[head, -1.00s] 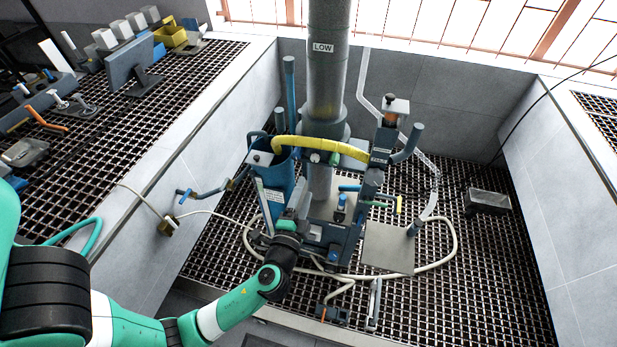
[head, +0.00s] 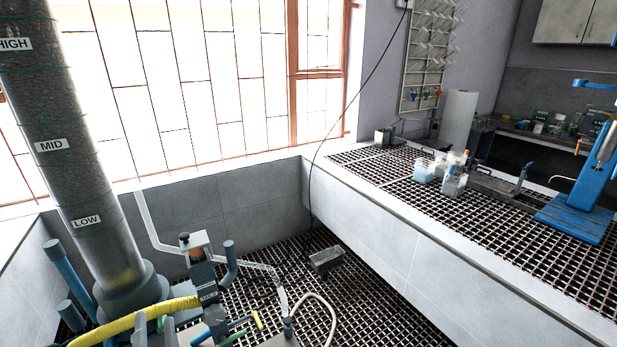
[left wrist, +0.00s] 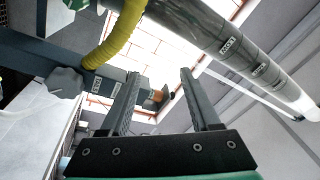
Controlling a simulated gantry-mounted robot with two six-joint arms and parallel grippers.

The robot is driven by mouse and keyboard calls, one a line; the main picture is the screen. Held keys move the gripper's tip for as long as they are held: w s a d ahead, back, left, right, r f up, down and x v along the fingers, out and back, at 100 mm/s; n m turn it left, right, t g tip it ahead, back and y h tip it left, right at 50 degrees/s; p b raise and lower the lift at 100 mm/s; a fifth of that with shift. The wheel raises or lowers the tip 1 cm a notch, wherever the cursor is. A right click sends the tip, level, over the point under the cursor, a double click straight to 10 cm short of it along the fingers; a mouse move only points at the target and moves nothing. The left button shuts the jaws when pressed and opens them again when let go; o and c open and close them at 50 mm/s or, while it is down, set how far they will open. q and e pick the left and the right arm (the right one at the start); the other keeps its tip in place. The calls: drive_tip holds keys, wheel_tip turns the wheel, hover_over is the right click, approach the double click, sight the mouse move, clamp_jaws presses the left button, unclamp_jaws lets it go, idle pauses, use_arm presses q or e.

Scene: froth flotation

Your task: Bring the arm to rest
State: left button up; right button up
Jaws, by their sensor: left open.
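My left gripper (left wrist: 161,74) shows in the left wrist view with its two dark fingers spread apart and nothing between them. A yellow hose (left wrist: 121,36) curves past on the left, beyond the fingers. The tall grey labelled column (left wrist: 232,50) slants across the upper right. A dark bar with small labels (left wrist: 107,82) runs behind the left finger. I cannot make out my left arm clearly in the head view. My right gripper is in neither view.
In the head view, the column (head: 85,170) and yellow hose (head: 185,304) fill the lower left. A small grey box (head: 326,262) stands on the sunken grating. The right bench (head: 400,215) holds bottles (head: 453,183) and a blue stand (head: 580,210).

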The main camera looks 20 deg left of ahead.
use_arm(q)
drive_tip(key=w+d+r+n+t, duration=0.2)
drive_tip(key=r, duration=0.6)
drive_tip(key=w+d+r+n+t, duration=0.1)
drive_tip(key=w+d+r+n, duration=0.1)
drive_tip(key=r, duration=0.6)
drive_tip(key=s+d+r+m+t+h+p, duration=0.1)
drive_tip(key=s+d+r+t+h, duration=0.1)
drive_tip(key=d+r+t+h, duration=0.45)
drive_tip(key=s+d+r+m+t+h+p, duration=0.1)
drive_tip(key=s+d+r+h, duration=0.3)
drive_tip(key=r, duration=0.6)
drive_tip(key=s+d+r+m+t+h+p, duration=0.1)
drive_tip(key=d+r+t+h, duration=0.35)
drive_tip(key=r+h, duration=0.35)
wheel_tip(320, 180, up, 34)
drive_tip(key=g+y+p, duration=0.1)
drive_tip(key=p, duration=3.2)
drive_tip(key=shift+d+r, duration=0.15)
drive_tip(key=shift+d, duration=0.15)
